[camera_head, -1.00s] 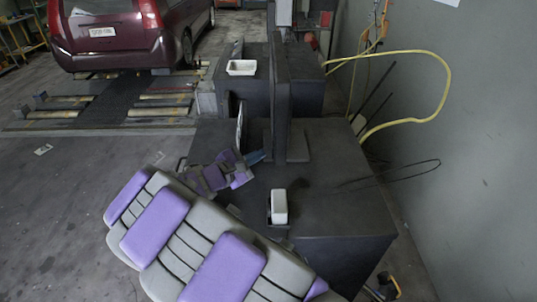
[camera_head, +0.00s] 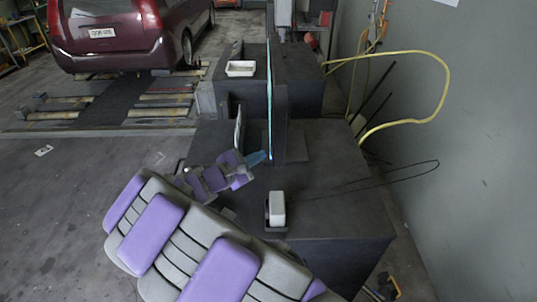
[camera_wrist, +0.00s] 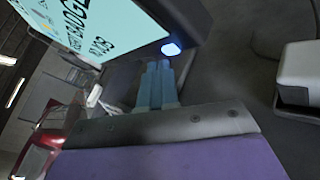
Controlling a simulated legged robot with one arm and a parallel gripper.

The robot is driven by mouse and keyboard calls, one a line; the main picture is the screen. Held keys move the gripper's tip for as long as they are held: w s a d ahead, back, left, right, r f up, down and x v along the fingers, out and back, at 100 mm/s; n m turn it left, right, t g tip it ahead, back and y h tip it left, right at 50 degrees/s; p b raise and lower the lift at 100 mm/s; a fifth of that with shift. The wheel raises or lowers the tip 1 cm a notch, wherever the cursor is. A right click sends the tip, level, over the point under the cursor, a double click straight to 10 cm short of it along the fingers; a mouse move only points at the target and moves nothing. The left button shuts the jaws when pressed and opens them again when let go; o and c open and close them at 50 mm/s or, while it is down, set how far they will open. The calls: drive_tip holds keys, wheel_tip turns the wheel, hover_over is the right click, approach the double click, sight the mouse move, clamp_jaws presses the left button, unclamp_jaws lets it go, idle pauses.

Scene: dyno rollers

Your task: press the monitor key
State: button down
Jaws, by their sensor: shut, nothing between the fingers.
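The black monitor (camera_head: 281,105) stands nearly edge-on on the dark cabinet in the head view. Its lit cyan screen (camera_wrist: 95,30) with black text fills the upper left of the wrist view. A glowing blue-white key (camera_wrist: 171,48) sits near the monitor's lower corner. My gripper (camera_wrist: 158,66) has blue fingers held together, with tips just short of the key in the picture. I cannot tell if they touch it. In the head view, my gripper (camera_head: 263,156) is at the monitor's lower left side, and the key is hidden.
A white box-shaped item (camera_head: 277,208) sits on the cabinet (camera_head: 330,225), with a thin black cable nearby. A white tray (camera_head: 241,68) stands on the rear cabinet. A yellow hose (camera_head: 440,90) loops along the right wall. A red car (camera_head: 130,35) stands at the back left.

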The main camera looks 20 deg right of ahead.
drive_tip(key=shift+a, duration=0.25)
drive_tip(key=shift+w+a+p, duration=0.3)
drive_tip(key=shift+a+p, duration=0.2)
drive_tip(key=shift+a, duration=0.45)
drive_tip(key=shift+w+a+p, duration=0.35)
drive_tip(key=shift+a+p, duration=0.2)
drive_tip(key=shift+a, duration=0.4)
drive_tip(key=shift+w+a+p, duration=0.3)
drive_tip(key=shift+a+p, duration=0.2)
drive_tip(key=shift+a, duration=0.45)
drive_tip(key=shift+d, duration=0.1)
